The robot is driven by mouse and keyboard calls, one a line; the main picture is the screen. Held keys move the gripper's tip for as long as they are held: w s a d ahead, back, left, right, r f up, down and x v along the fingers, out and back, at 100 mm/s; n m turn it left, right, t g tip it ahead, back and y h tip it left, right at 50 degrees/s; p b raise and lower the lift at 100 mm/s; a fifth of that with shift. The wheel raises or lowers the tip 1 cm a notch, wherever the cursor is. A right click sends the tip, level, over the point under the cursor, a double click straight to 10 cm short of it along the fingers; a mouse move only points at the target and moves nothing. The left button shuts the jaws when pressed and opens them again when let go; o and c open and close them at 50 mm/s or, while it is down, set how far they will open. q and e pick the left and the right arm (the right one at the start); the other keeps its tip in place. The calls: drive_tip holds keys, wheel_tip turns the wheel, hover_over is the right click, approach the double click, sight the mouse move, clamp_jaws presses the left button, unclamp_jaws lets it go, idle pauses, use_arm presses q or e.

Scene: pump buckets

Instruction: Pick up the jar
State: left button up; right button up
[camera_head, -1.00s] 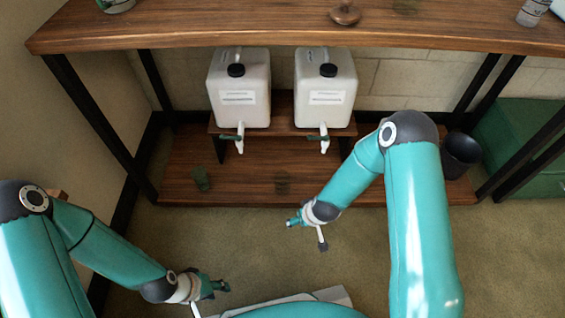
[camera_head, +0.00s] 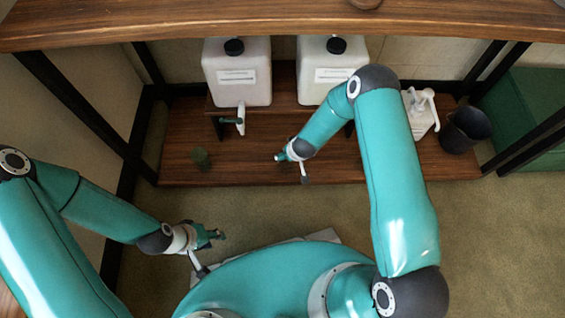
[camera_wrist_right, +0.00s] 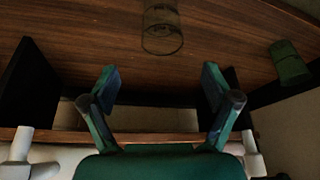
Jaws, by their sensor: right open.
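A clear, dark-tinted glass jar (camera_wrist_right: 162,28) stands on the wooden lower shelf, at the top middle of the right wrist view. In the head view it is hidden or too faint to tell near my right gripper. My right gripper (camera_head: 282,158) is over the lower shelf; in the right wrist view its jaws (camera_wrist_right: 160,85) are spread and empty, apart from the jar. A green cup-like vessel (camera_head: 201,158) stands on the shelf's left part; it also shows in the right wrist view (camera_wrist_right: 288,62). My left gripper (camera_head: 214,236) is over the floor, its jaws too small to judge.
Two white jugs (camera_head: 238,77) (camera_head: 332,75) with black caps stand on a raised wooden step. A white pump bottle (camera_head: 421,115) and a dark bucket (camera_head: 464,130) are at the right. The table top (camera_head: 280,27) overhangs, with black legs at both sides.

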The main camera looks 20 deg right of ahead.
drive_tip(key=b+x, duration=0.2)
drive_tip(key=x, duration=0.5)
drive_tip(key=shift+f, duration=0.3)
drive_tip(key=b+x, duration=0.3)
drive_tip(key=x, duration=0.1)
drive_tip(key=shift+f, duration=0.15)
drive_tip(key=shift+w+f, duration=0.3)
drive_tip(key=shift+a, duration=0.1)
drive_tip(key=shift+r, duration=0.1)
drive_tip(key=c, duration=1.4)
drive_tip(key=shift+c, duration=0.2)
